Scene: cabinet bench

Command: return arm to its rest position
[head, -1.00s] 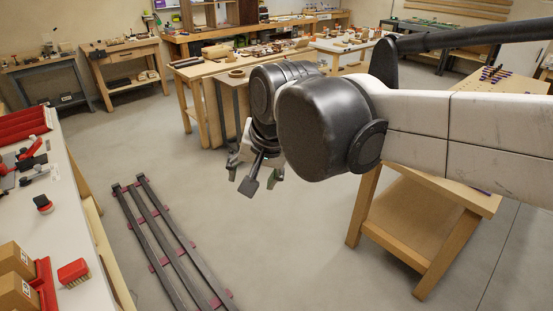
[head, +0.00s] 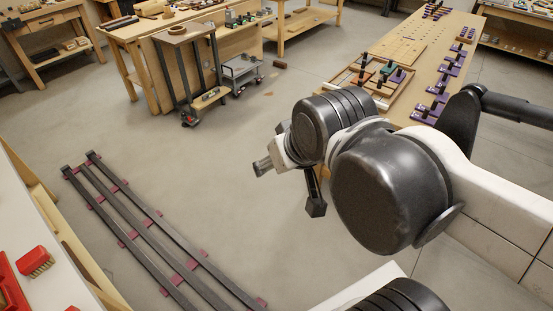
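My arm reaches in from the right edge of the head view, with its white link and large dark round joints filling the right middle. My gripper (head: 276,160) is at the arm's far end, over open floor and pointing left. Its pale body and a small finger part show beside the dark ringed wrist joint. A dark flat-ended piece hangs below the wrist. The wrist hides much of the gripper, so its opening cannot be made out. I see nothing held in it.
A long wooden bench (head: 408,50) with purple-based clamps stands behind the arm. A grey cart (head: 240,70) and workbenches stand at the back. Dark floor rails (head: 150,225) run along the left, by a white counter (head: 30,200) with a red brush (head: 33,262). Floor between is clear.

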